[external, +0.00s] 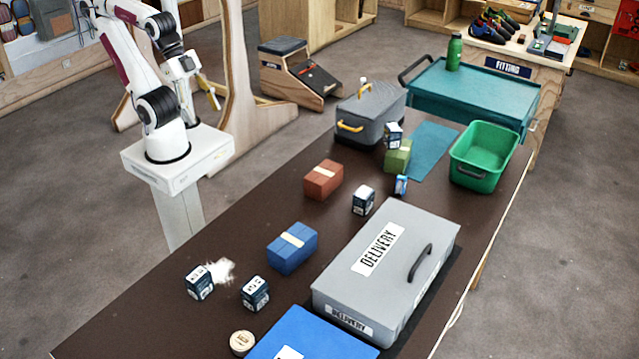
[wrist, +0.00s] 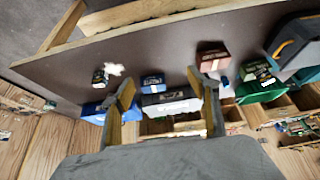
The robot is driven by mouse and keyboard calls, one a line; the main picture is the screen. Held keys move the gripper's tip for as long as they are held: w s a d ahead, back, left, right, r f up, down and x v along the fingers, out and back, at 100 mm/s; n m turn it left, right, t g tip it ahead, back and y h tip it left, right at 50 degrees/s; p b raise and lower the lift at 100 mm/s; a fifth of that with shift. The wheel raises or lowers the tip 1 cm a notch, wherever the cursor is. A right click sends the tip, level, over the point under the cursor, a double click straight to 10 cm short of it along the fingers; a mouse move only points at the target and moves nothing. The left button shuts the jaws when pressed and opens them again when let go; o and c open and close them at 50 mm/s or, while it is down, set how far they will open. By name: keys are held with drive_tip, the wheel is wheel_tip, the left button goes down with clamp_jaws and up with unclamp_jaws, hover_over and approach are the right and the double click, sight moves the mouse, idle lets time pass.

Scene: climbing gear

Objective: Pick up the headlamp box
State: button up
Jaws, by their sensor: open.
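Several small boxes are on the dark table in the external view, and their print is too small to read, so I cannot tell for certain which is the headlamp box. One small bright blue box (external: 401,184) stands beside the green block. Dark boxes with white tops stand near the middle (external: 363,200), at the front (external: 255,293), by a white powder patch (external: 199,282) and by the green block (external: 394,134). My gripper (external: 211,97) is raised beside my base, left of the table and well away from all boxes. In the wrist view my gripper (wrist: 158,76) is open and empty.
A grey delivery case (external: 399,262), a blue case (external: 310,338), blue (external: 292,248), red (external: 323,180) and green (external: 398,155) blocks, a grey lidded bin (external: 371,112) and a green tub (external: 484,155) occupy the table. A round tin (external: 242,343) sits at the front.

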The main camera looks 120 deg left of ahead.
drive_tip(key=shift+w, duration=0.1)
drive_tip(key=w+a+n+t, duration=0.1)
drive_tip(key=w+a, duration=0.2)
drive_tip(key=w, duration=0.5)
drive_tip(key=w+a+n+t, duration=0.1)
drive_tip(key=w+a, duration=0.1)
drive_tip(key=w, duration=0.6)
drive_tip(key=n+t+y, duration=0.2)
drive_tip(key=n+y, duration=0.5)
drive_tip(key=y, duration=0.3)
approach(388, 129)
drive_tip(key=shift+a, duration=0.35)
drive_tip(key=shift+w, duration=0.15)
drive_tip(key=shift+x, duration=3.3)
drive_tip(key=shift+f, duration=0.1)
